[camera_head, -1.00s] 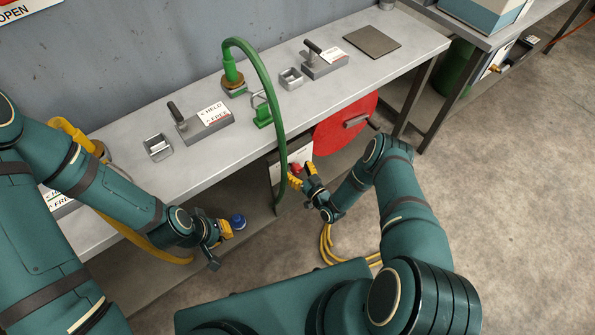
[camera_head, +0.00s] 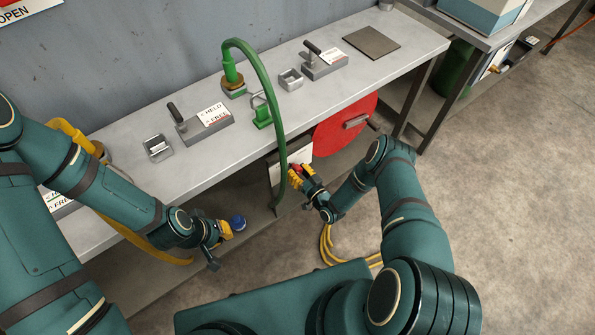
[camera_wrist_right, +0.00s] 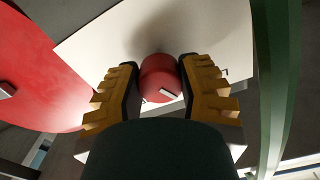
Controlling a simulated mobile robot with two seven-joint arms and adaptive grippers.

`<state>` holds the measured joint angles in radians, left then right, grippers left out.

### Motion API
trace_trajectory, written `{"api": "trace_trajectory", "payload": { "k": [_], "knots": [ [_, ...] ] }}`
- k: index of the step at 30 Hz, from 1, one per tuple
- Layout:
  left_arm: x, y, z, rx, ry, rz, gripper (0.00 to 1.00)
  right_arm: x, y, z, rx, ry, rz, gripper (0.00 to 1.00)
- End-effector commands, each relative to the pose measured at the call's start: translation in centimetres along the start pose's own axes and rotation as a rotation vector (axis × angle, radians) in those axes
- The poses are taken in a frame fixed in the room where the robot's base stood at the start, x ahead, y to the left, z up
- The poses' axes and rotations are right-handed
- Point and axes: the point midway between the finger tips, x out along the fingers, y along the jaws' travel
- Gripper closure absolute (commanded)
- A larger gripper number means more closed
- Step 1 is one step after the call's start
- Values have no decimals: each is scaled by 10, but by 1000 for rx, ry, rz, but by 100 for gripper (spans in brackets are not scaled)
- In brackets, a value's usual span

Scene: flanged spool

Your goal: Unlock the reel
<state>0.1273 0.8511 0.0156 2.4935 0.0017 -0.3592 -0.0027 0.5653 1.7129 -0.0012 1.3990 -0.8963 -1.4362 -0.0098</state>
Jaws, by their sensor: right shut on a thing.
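The red flanged reel (camera_head: 346,124) with a crank handle (camera_head: 357,121) sits under the front edge of the bench. A white plate (camera_head: 298,155) is beside it, with a red knob (camera_wrist_right: 160,78) on it. My right gripper (camera_head: 295,175) is at the plate, and in the right wrist view its yellow-padded fingers (camera_wrist_right: 160,86) are shut on the red knob from both sides. In the head view the knob is mostly hidden by the fingers.
A green hose (camera_head: 277,125) arches over the bench (camera_head: 240,144) and hangs close to my right gripper; it also shows at the right of the right wrist view (camera_wrist_right: 275,85). Lever blocks (camera_head: 204,124) stand on top. Yellow hose (camera_head: 328,244) lies coiled on the floor.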

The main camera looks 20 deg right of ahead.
Motion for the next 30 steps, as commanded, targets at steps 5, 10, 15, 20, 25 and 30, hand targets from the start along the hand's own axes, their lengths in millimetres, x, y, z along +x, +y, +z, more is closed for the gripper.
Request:
{"api": "trace_trajectory", "payload": {
  "k": [5,10,15,20,25,30],
  "knots": [
    [0,0,0,0,0,0,100,0,0,0,141,0,1,98],
    [0,0,0,0,0,0,100,0,0,0,301,-1,1,98],
    [0,0,0,0,0,0,100,0,-1,1,464,-2,1,98],
    [0,0,0,0,0,0,100,0,-1,0,615,-1,1,98],
    [0,0,0,0,0,0,100,0,-1,0,770,-2,1,98],
    [0,0,0,0,0,0,100,0,-2,0,904,-2,0,98]
  ]
}}
